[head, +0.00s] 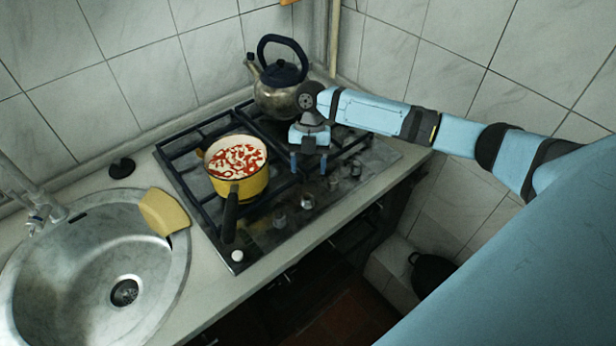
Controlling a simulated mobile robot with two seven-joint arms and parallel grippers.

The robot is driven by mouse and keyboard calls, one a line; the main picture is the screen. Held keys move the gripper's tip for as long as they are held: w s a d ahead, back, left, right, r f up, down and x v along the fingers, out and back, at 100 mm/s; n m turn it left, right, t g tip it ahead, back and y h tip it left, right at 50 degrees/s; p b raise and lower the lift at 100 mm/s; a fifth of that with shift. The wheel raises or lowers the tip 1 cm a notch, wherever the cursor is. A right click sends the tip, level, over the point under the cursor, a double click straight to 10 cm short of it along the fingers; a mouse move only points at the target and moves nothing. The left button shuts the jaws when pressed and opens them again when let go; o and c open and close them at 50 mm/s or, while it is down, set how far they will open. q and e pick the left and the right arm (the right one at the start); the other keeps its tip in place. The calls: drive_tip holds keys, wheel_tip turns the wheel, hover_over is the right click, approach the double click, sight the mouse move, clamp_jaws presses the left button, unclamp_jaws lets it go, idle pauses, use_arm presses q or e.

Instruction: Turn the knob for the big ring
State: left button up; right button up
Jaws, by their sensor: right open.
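One knob (279,218) is nearest the pot handle, another knob (307,201) is in the middle, and further back are a third knob (333,182) and a last knob (355,168). My right gripper (308,166) is open and empty, its fingers pointing down over the hob, behind the middle knobs in the picture. It appears apart from the knobs. I cannot tell which ring is the big one; the pot and kettle cover parts of the burners. My left gripper is not in view.
A yellow pot (240,184) with red and white food stands on the left of the hob, its dark handle towards the front. A sink (60,290) with a yellow cloth (165,212) is at left. Tiled walls close the back.

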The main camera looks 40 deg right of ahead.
drive_tip(key=shift+v, duration=2.4)
drive_tip(key=s+a+f+m, duration=0.1)
drive_tip(key=s+a+f, duration=0.1)
drive_tip(key=a, duration=0.1)
drive_tip(key=s+a+f+m, duration=0.1)
drive_tip(key=s+a+f, duration=0.1)
drive_tip(key=a, duration=0.1)
drive_tip(key=s+a+f+m+t, duration=0.1)
drive_tip(key=s+a+f, duration=0.1)
drive_tip(key=a, duration=0.1)
drive_tip(key=shift+s+f, duration=0.35)
drive_tip(key=s+a+f+m+t, duration=0.2)
drive_tip(key=s+a+f+m, duration=0.1)
drive_tip(key=s+a+m, duration=0.4)
drive_tip(key=s+d+r+m+t+h, duration=0.15)
drive_tip(key=s+d+m, duration=0.25)
drive_tip(key=s+m, duration=0.4)
drive_tip(key=s+d+r+m+t+h, duration=0.1)
drive_tip(key=s+d+r+m+t, duration=0.15)
drive_tip(key=s+m, duration=0.5)
drive_tip(key=w+a+f+t+y+p, duration=0.2)
drive_tip(key=w+a+f+t+p, duration=0.3)
drive_tip(key=f, duration=0.4)
drive_tip(key=shift+w+a+n+t+y, duration=0.35)
drive_tip(key=shift+w+t, duration=0.45)
drive_tip(key=shift+t, duration=0.4)
